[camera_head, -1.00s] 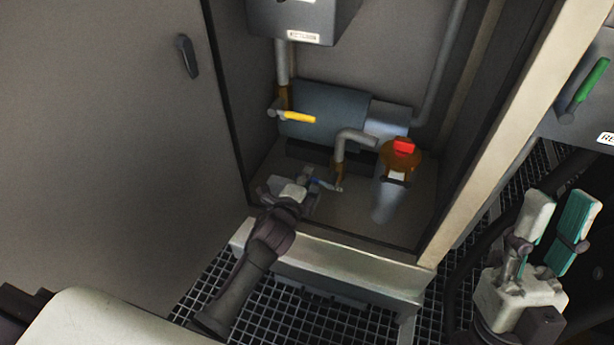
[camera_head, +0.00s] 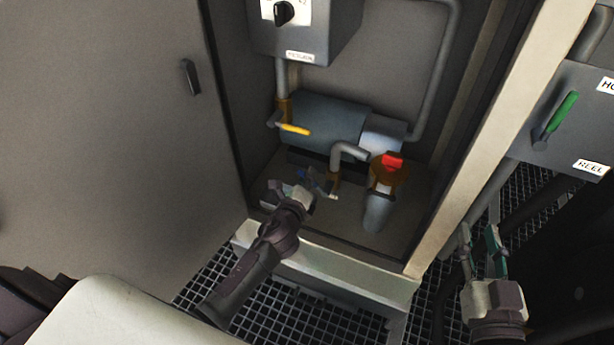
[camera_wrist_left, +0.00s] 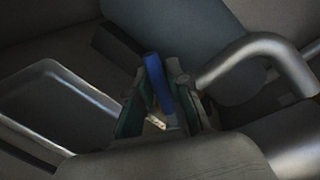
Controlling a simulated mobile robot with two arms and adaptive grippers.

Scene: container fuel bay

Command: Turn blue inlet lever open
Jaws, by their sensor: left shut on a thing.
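The blue inlet lever (camera_head: 313,178) is low inside the cabinet, beside the foot of the bent grey pipe (camera_head: 340,153). In the left wrist view the blue lever (camera_wrist_left: 157,80) stands between the two green-padded fingers. My left gripper (camera_head: 307,186) is shut on it, and its fingers and wrist hide part of the lever in the head view. My right gripper (camera_head: 481,240) is outside the cabinet at the right, with its fingers apart and empty.
A yellow lever (camera_head: 295,130) is above left and a red lever (camera_head: 393,161) is to the right. A grey pump body (camera_head: 320,120) sits behind. The cabinet's front sill (camera_head: 330,262) lies below my left arm. A green lever (camera_head: 562,116) is on the right panel.

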